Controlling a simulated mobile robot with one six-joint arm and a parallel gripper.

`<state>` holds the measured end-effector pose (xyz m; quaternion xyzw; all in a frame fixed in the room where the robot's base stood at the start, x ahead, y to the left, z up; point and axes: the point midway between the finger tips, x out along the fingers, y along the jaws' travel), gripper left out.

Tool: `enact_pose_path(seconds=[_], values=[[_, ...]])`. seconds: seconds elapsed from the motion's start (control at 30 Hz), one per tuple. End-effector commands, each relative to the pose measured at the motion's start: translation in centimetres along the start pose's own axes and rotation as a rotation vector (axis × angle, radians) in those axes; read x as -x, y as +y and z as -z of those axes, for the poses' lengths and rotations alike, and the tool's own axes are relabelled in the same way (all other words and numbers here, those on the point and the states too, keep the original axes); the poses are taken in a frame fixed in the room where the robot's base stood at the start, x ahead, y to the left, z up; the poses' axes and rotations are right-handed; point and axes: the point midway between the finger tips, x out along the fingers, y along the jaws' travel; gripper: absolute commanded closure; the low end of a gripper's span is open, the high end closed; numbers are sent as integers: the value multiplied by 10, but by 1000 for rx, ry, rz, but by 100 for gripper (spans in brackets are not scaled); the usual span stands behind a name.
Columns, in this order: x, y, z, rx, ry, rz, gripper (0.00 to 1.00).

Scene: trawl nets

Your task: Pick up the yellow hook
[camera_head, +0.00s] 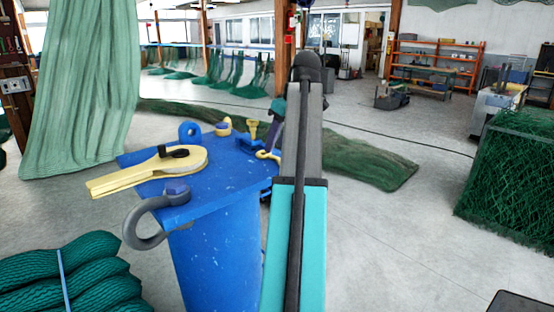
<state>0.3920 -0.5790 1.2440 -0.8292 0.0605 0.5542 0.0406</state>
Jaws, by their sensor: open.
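A small yellow hook (267,155) lies near the right edge of the blue table-like stand (235,190), its right side partly hidden by my arm. My gripper (271,143) hangs just above and beside it, at the far end of my arm. The gripper is small and dark here, and partly covered by the arm. It is open, and the hook appears to lie on the stand. I cannot tell whether the fingers touch the hook.
On the stand are a large yellow pulley block (125,181), a grey shackle (145,236), a blue lug (188,131) and an upright yellow piece (252,130). Green nets (375,165) lie on the floor behind.

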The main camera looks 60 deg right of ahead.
Motion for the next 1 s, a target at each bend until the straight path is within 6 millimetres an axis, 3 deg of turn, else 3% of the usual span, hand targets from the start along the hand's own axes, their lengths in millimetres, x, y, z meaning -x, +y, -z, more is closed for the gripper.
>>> enact_pose_path(seconds=[0.4,1.0], values=[[-37,1,0,-1,0,0,58],[-38,2,0,-2,0,-1,59]])
